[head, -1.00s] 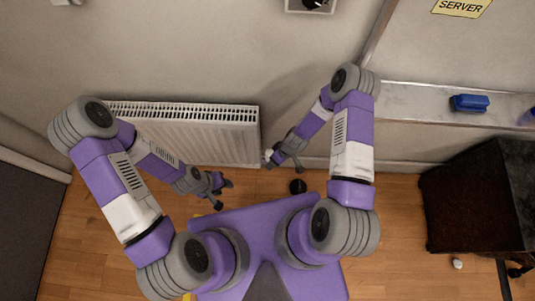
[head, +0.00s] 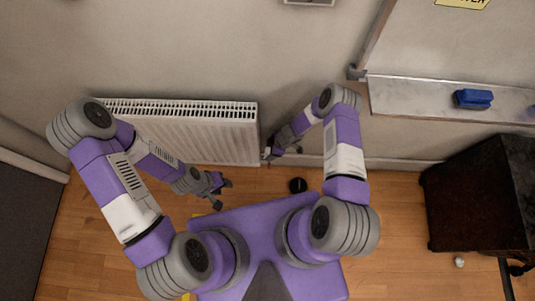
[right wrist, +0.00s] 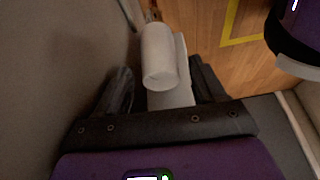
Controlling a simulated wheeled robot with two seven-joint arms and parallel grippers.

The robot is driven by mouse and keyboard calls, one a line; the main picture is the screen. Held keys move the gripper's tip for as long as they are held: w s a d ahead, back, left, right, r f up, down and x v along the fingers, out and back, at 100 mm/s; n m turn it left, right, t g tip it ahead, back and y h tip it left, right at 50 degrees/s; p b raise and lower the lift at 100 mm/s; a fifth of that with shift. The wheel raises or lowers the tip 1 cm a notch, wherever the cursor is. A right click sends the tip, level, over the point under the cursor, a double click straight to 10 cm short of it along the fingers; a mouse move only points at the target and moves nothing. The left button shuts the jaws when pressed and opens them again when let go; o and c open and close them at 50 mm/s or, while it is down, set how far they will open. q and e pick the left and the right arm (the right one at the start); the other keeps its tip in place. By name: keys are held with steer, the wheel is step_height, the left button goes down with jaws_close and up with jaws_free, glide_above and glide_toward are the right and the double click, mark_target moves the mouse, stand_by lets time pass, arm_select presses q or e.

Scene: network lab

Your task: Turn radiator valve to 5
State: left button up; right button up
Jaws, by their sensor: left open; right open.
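The white radiator (head: 185,135) hangs on the wall at the left of the head view. The white, cylinder-shaped valve knob (right wrist: 160,57) shows close up in the right wrist view. My right gripper (right wrist: 160,90) is open, with one dark finger on each side of the knob; I cannot tell whether either touches it. In the head view my right gripper (head: 270,150) is at the radiator's right end, where the valve is small and mostly hidden. The knob's numbers are not readable. My left gripper (head: 222,187) is open and empty in front of the radiator.
A round black object (head: 298,185) is on the floor right of my left gripper. A wall ledge (head: 415,97) carries a blue eraser (head: 473,98). A dark cabinet (head: 480,205) stands at the right. The wall runs close along the left of the right wrist view.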

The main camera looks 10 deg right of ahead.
mark_target(268, 152)
arm_select(q)
steer(key=shift+f+b, duration=1.15)
steer(key=shift+f, duration=0.4)
arm_select(e)
steer(key=shift+x, duration=2)
steer(key=c, duration=1)
steer(key=shift+o, duration=0.2)
steer(key=shift+s+d+r+m+p, duration=0.1)
steer(key=shift+m+p, duration=0.6)
steer(key=shift+m, duration=0.2)
arm_select(q)
steer(key=shift+r+p, duration=0.3)
steer(key=shift+r, duration=0.7)
arm_select(e)
steer(key=shift+w+d+m+t+h, duration=0.15)
steer(key=shift+m+t+h, duration=0.45)
steer(key=shift+m, duration=0.7)
steer(key=o, duration=1)
steer(key=shift+c, duration=0.2)
